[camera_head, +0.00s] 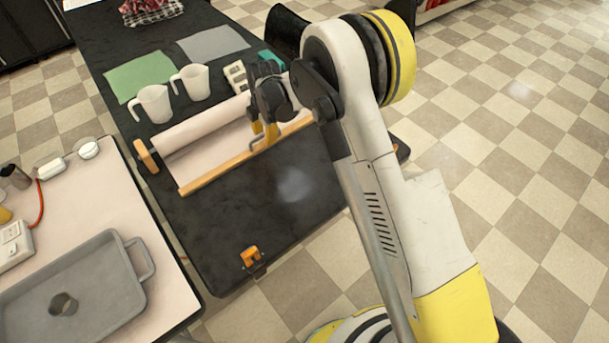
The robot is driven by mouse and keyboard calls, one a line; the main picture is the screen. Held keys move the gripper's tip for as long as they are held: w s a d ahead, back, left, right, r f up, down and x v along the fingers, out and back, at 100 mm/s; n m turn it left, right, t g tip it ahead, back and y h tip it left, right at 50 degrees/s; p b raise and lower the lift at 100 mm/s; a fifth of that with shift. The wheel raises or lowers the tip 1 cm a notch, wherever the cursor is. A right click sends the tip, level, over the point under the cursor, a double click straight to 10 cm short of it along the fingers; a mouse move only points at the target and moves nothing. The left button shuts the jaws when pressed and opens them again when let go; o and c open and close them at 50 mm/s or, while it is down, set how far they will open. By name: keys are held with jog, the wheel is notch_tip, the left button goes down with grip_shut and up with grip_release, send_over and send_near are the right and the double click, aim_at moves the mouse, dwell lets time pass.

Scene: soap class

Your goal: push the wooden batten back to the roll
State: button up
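The wooden batten (215,174) is a long pale strip lying slantwise across the dark table, along the near edge of a pale sheet. The white roll (200,127) lies behind it, roughly parallel, with a wooden end piece (146,155) at its left. A band of the sheet (200,157) shows between roll and batten. Contact and finger opening cannot be made out.
Two white jugs (154,104) (191,82), a green cloth (139,76) and a grey sheet (212,43) lie behind the roll. An orange clamp (250,257) sits at the table's near edge. The dark tabletop (225,226) before the batten is clear. A grey tray (105,290) is on the left table.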

jog(key=s+d, duration=0.3)
jog(key=s, duration=0.2)
jog(key=s+d, duration=0.4)
jog(key=s, duration=0.1)
jog(key=s+d, duration=0.3)
jog(key=s, duration=0.2)
jog(key=shift+s+d, duration=0.25)
